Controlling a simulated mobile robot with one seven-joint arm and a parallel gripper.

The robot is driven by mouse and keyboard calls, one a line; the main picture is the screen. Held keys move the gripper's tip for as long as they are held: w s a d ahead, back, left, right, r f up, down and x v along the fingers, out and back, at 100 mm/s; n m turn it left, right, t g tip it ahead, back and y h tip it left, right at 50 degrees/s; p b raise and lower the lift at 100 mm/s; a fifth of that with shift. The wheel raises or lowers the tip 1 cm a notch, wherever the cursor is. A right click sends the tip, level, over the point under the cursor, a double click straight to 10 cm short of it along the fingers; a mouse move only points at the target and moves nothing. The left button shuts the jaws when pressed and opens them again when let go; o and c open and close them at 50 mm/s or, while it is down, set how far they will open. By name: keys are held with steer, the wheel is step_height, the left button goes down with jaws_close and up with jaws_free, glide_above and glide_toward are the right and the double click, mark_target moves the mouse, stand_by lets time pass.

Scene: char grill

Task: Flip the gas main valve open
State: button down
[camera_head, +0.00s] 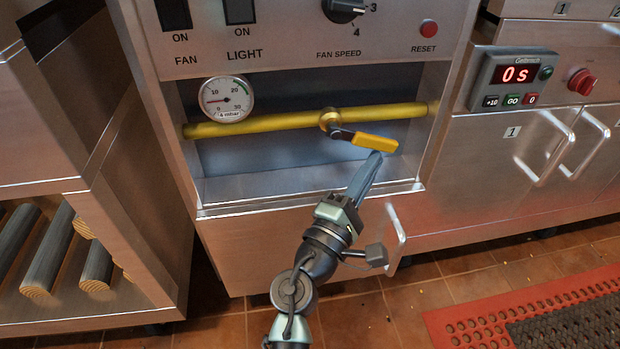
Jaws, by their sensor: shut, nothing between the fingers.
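The gas main valve has a yellow-sleeved lever handle (375,143) on a dark stem, joined to a brass body (332,121) on a yellow gas pipe (270,123). The pipe runs across a recess in the steel cabinet. The lever points right and slightly down, at a small angle to the pipe. My gripper (374,160) is shut and empty, with its fingertips just below the lever's yellow sleeve. I cannot tell whether they touch it. A round gauge (226,99) sits above the pipe on the left, its needle near the low end.
The recess's lower lip (270,203) lies under my gripper. A drawer or door handle (396,235) stands out at the right of my arm. A control panel with knob (344,8) and red reset button (428,28) is above. A wood rack (50,250) stands left.

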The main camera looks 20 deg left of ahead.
mark_target(387, 149)
steer(key=shift+w+d+r+p, duration=0.25)
steer(key=shift+d+r, duration=0.15)
steer(key=shift+r, duration=0.2)
steer(key=shift+w+d+r+p, duration=0.15)
steer(key=shift+w+d+r, duration=0.15)
steer(key=shift+r, duration=0.3)
steer(key=shift+d+r, duration=0.1)
steer(key=s+d+f+b, duration=0.4)
steer(key=s+f+b, duration=0.2)
steer(key=f, duration=0.5)
steer(key=shift+b, duration=0.5)
